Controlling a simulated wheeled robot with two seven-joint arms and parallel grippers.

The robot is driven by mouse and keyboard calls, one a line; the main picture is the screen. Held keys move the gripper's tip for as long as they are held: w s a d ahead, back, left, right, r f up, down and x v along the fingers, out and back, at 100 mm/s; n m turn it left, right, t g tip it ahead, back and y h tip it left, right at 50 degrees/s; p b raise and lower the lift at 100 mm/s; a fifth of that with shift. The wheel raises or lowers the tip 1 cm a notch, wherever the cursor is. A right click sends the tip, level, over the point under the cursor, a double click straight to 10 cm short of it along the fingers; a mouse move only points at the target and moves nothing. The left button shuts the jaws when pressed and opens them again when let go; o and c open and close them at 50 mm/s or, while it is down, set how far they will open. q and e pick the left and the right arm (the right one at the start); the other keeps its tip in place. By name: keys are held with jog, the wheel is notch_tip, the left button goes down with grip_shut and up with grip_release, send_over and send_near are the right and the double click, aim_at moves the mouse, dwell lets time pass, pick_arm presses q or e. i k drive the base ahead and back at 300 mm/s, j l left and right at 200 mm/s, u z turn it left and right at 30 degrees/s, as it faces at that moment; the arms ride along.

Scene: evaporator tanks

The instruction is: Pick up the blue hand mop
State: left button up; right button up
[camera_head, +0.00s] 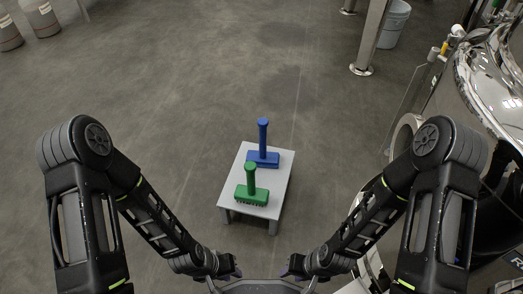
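The blue hand mop (263,146) stands upright on the far half of a small grey table (281,192), its handle pointing up. A green hand mop (251,187) stands in front of it, nearer to me. My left gripper (237,271) is at the bottom of the view, left of centre, short of the table's near edge. My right gripper (286,269) is at the bottom, right of centre, also short of the table. Both are apart from the mops. The fingers are small and dark, so their opening is unclear.
A shiny steel tank (487,75) stands close on the right. A metal post (370,37) and a grey bucket (394,24) are at the back right. Several containers (42,18) stand at the far left. The floor around the table is mostly clear.

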aim_at(263, 159)
jog(key=i+j+z, duration=0.2)
jog(key=j+z, duration=0.15)
jog(key=j, duration=0.35)
jog(key=i+j+z, duration=0.1)
jog(key=j+z, duration=0.25)
jog(key=j, duration=0.35)
jog(key=j+z, duration=0.35)
jog(key=j, duration=0.4)
